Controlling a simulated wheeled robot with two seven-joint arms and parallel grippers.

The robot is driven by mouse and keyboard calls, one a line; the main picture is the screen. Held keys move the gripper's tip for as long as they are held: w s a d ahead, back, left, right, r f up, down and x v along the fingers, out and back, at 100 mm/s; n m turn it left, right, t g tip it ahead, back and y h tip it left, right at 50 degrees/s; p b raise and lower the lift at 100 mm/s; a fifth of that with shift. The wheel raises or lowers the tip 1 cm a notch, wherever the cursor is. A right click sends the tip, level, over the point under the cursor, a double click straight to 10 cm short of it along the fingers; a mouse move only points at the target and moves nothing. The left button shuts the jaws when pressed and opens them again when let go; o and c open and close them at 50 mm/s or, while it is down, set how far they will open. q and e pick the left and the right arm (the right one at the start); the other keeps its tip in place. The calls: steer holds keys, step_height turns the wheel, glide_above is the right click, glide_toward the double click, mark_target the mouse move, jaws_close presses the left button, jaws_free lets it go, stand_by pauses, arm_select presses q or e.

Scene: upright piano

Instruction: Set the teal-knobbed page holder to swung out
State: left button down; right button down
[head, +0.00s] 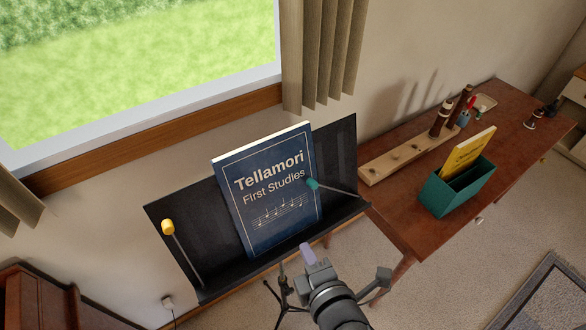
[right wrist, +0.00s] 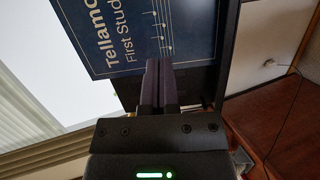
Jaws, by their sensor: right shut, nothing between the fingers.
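The teal-knobbed page holder (head: 335,190) is a thin rod pivoted near the right end of the black music stand (head: 342,150). Its teal knob (head: 312,184) points left and lies over the right part of the blue book (head: 270,210), which stands on the ledge. My right gripper (head: 308,254) is shut and empty, in front of the stand's lower edge, below the book and the teal knob. In the right wrist view, its dark fingers (right wrist: 157,80) are together before the book (right wrist: 140,35). The teal holder cannot be made out there. My left gripper is not in view.
A yellow-knobbed page holder (head: 181,250) stands at the stand's left side, clear of the book. To the right, a wooden desk (head: 405,215) holds a green box (head: 445,195) with a yellow book, and a wooden rack (head: 395,160). A window (head: 130,70) is behind.

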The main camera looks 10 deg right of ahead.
steer(key=r, duration=0.2)
steer(key=r+t, duration=0.1)
steer(key=shift+w+r+n, duration=0.15)
steer(key=shift+w+n, duration=0.15)
steer(key=shift+n, duration=0.1)
steer(key=x, duration=1)
steer(key=shift+w+d, duration=0.1)
steer(key=d, duration=0.1)
steer(key=w+d, duration=0.1)
steer(key=d, duration=0.1)
steer(key=shift+d+r+p, duration=0.1)
steer(key=shift+d+p, duration=0.1)
steer(key=shift+p, duration=0.1)
steer(key=shift+w+d, duration=0.15)
